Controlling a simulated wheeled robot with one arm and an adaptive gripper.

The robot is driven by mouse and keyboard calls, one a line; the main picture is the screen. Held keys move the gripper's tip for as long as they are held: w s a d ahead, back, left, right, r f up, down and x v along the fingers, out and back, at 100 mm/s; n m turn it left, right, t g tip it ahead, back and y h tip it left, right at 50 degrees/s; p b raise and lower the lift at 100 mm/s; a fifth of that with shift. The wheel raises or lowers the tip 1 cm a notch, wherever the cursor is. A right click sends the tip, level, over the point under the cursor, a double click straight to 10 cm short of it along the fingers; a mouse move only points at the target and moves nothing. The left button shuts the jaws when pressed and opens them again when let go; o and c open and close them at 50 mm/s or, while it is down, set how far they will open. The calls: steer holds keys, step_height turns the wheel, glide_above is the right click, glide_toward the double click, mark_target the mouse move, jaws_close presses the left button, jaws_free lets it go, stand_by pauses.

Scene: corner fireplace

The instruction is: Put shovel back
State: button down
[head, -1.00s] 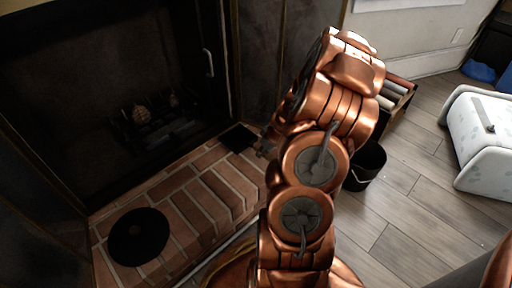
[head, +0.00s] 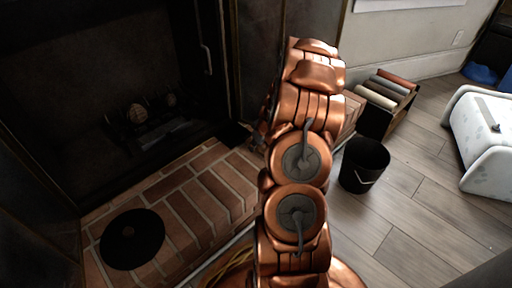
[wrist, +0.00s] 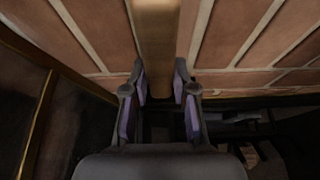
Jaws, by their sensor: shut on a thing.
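In the wrist view, my gripper (wrist: 160,92) is shut on a smooth brass-brown bar (wrist: 155,32), which looks like the shovel's handle. The bar runs from the top edge of the view down between the two fingers, with brick behind it. The shovel's far end is not clear there. In the head view, my arm hides the gripper and the held bar. A flat black square piece (head: 233,134) lies at the hearth's back edge, partly behind my arm; I cannot tell whether it belongs to the shovel. A round black disc (head: 132,239) lies flat on the front left of the hearth.
The brick hearth (head: 205,188) fronts a dark fireplace (head: 110,60) with a grate and logs (head: 137,113). Right of my arm stand a black bucket (head: 362,166) and a crate (head: 372,121) of rolls. A white padded piece (head: 482,135) stands far right. Wood floor between is clear.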

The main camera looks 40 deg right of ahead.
steer(key=shift+r, duration=0.1)
steer(key=shift+f, duration=0.2)
steer(key=c, duration=0.9)
jaws_free()
steer(key=shift+r, duration=0.1)
